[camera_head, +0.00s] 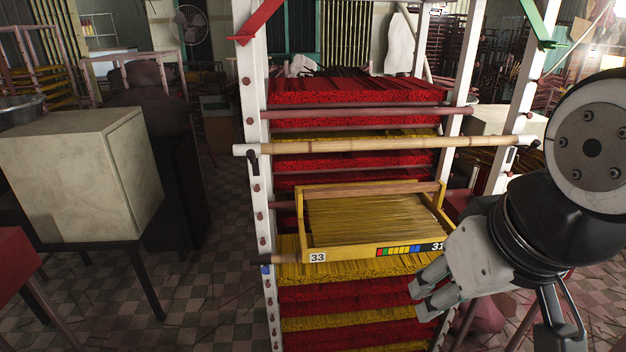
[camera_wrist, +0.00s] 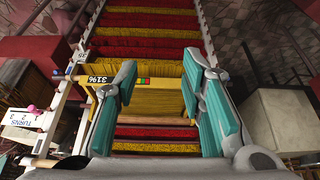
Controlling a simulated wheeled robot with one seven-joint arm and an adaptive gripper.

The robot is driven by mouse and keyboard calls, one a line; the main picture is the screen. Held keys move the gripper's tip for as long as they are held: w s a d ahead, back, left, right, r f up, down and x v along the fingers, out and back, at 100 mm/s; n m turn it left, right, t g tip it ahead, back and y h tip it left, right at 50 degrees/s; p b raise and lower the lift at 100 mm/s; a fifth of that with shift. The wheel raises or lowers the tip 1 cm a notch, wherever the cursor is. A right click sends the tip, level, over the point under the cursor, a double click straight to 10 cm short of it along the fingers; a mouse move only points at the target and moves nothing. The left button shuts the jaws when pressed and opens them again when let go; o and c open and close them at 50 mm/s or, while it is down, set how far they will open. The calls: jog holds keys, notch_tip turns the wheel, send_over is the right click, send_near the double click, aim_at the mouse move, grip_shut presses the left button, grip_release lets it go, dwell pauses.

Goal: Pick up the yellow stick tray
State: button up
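The yellow stick tray (camera_head: 345,254) is a yellow-framed tray full of thin yellow sticks. It lies in the white rack in the head view, with number labels and coloured squares on its front edge. In the wrist view, part of the yellow tray (camera_wrist: 165,82) shows between my gripper's fingers, with a black number label and coloured squares. My gripper (camera_head: 428,290) is just below and in front of the tray's right front corner. In the wrist view my gripper (camera_wrist: 160,72) is open, its teal-padded fingers wide apart, with nothing clamped. Whether a finger touches the tray is unclear.
The white rack's upright (camera_head: 258,120) stands left of the tray. A bamboo pole (camera_head: 400,146) crosses above it. Red and yellow stick layers (camera_head: 350,308) fill the rack below. A pale cabinet (camera_head: 75,175) stands at left, with tiled floor (camera_head: 215,290) between.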

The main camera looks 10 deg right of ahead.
jog(key=w+d+f+n+t+p, duration=0.1)
jog(key=w+d+n+t, duration=0.25)
jog(key=w, duration=1.05)
jog(key=n+t+y+p, duration=0.1)
jog(key=n+t+p, duration=0.1)
jog(key=n+t, duration=0.85)
send_near(375, 192)
jog(key=n+g, duration=0.1)
jog(key=s+r+n+g, duration=0.1)
jog(key=r, duration=0.1)
jog(key=shift+s+d+r+n+g, duration=0.15)
jog(key=shift+d+n+g, duration=0.15)
jog(key=shift+n+g, duration=0.1)
jog(key=shift+s+d+f+n+t+p, duration=0.1)
jog(key=shift+s+f+n+t+p, duration=0.1)
jog(key=shift+s+f+n+t, duration=0.25)
jog(key=shift+s+d+f+n+t+p, duration=0.15)
jog(key=shift+f+n+t, duration=0.1)
jog(key=shift+n+t, duration=0.3)
jog(key=w, duration=0.8)
jog(key=shift+w+a, duration=0.3)
jog(key=shift+a, duration=0.1)
jog(key=shift+w+a+f+p, duration=0.1)
jog(key=shift+w+a+p, duration=0.1)
jog(key=shift+w, duration=1.05)
jog(key=shift+w+a+f+p, duration=0.1)
jog(key=shift+w+a+p, duration=0.1)
jog(key=shift+w, duration=1.1)
jog(key=shift+r, duration=0.1)
grip_shut()
